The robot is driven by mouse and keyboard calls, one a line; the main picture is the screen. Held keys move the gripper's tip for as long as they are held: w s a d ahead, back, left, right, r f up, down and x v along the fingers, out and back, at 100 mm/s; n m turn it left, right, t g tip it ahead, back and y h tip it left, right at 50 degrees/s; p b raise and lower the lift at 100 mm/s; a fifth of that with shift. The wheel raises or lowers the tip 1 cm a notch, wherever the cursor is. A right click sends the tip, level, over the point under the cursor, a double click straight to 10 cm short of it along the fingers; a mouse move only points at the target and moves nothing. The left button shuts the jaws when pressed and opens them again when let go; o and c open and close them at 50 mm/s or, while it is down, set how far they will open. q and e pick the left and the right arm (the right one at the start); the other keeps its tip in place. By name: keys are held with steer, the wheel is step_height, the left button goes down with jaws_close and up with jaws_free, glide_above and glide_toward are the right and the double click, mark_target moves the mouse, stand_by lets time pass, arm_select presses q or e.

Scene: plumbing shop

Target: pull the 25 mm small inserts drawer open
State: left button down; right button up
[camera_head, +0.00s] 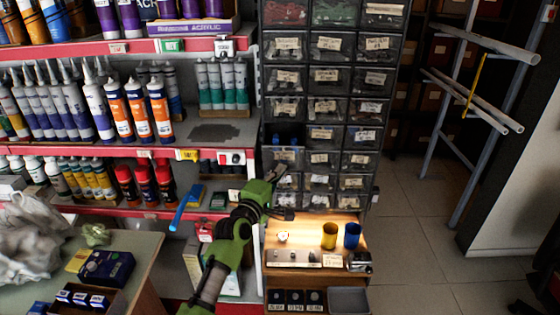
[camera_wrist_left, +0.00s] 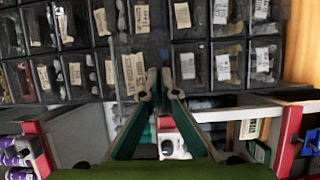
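The drawer cabinet (camera_head: 325,60) stands in the middle of the head view, with dark see-through drawers in three columns. My left gripper (camera_head: 281,194) is at the lower left column, in front of the drawer fronts. In the left wrist view, its two fingers (camera_wrist_left: 160,82) point at the labelled drawers, their tips close together; whether they grip anything is unclear. My right gripper is not in view.
Below the cabinet a lit wooden shelf (camera_head: 309,242) holds a yellow cup (camera_head: 329,236) and a blue cup (camera_head: 352,236). Shelves of tubes and bottles (camera_head: 136,110) stand close on the left. Pipes on a rack (camera_head: 470,100) are at right; the tiled floor (camera_head: 415,230) is clear.

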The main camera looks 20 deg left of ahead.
arm_select(q)
steer(key=shift+s+d+r, duration=0.15)
steer(key=shift+s+r, duration=0.3)
steer(key=shift+s, duration=0.15)
steer(key=shift+w+f, duration=0.1)
steer(key=shift+f, duration=0.1)
steer(key=c, duration=2.6)
jaws_free()
steer(key=shift+w+f, duration=0.3)
steer(key=shift+w, duration=0.1)
steer(key=s, duration=0.4)
steer(key=s+a, duration=0.1)
steer(key=s, duration=0.7)
steer(key=shift+a, duration=0.3)
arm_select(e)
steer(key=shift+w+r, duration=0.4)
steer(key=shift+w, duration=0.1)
